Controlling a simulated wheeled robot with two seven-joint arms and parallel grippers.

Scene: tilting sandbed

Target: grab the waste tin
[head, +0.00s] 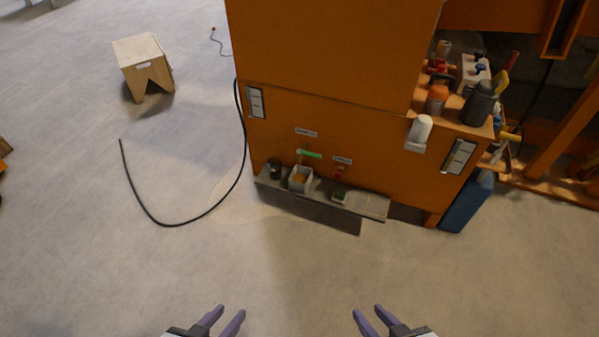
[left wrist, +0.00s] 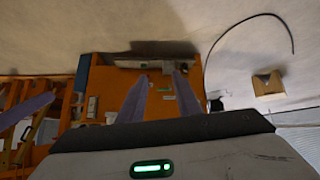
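A low grey shelf (head: 375,206) runs along the foot of the orange cabinet. At its left end stands a small dark, round tin-like container (head: 274,168). Beside it is a pale square container (head: 300,178) with something yellow inside. A small flat grey-green item (head: 339,196) lies further right. I cannot tell for certain which is the waste tin. My left gripper (head: 231,310) and my right gripper (head: 368,310) are both open and empty, at the bottom of the head view, well short of the shelf. The left fingers also show apart in the left wrist view (left wrist: 160,76).
The orange cabinet (head: 330,60) rises behind the shelf, with bottles and tools on its right ledge. A blue canister (head: 468,203) stands at its right. A black hose (head: 165,224) curves over the floor at left, near a wooden stool (head: 140,55). The floor before the shelf is clear.

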